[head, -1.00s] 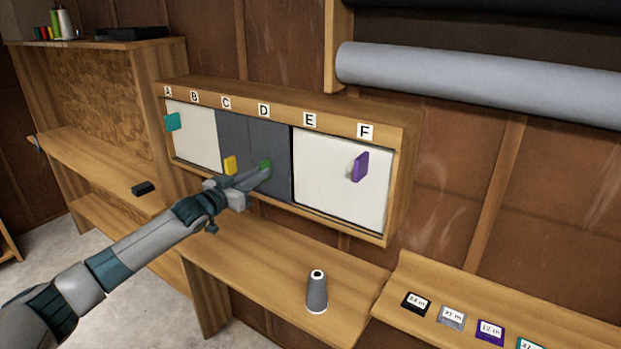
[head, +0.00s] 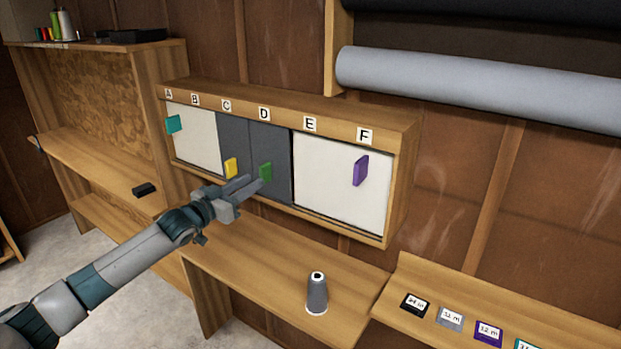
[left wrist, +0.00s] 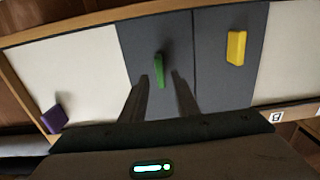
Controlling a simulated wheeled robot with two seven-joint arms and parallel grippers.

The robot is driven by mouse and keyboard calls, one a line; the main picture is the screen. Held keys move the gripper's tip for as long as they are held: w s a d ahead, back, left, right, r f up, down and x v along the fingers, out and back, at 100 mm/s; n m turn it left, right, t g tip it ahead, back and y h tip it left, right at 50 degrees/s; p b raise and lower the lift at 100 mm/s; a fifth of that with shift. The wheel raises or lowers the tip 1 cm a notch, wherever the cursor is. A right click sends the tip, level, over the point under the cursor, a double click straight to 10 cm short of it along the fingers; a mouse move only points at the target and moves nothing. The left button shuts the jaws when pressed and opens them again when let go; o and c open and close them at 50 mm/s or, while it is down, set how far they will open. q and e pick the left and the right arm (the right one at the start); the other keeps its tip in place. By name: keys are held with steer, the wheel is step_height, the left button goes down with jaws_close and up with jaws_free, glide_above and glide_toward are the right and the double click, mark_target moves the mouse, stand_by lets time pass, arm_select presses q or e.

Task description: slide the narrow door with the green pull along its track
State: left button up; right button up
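The narrow grey door (head: 271,145) with the green pull (head: 265,173) stands under label D in the wall cabinet. Beside it on the left is another narrow grey door (head: 233,136) with a yellow pull (head: 231,168). My left gripper (head: 254,184) is just in front of the green pull. The yellow pull (left wrist: 236,48) is to the right there. My right gripper is in neither view.
A white door (head: 195,137) with a teal pull fills the left end, and a wide white door (head: 325,185) with a purple pull (head: 360,170) fills the right. A grey thread cone (head: 317,293) stands on the shelf below.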

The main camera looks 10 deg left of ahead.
arm_select(q)
steer(key=v, duration=0.2)
steer(key=shift+s+a, duration=0.1)
steer(key=shift+s, duration=0.3)
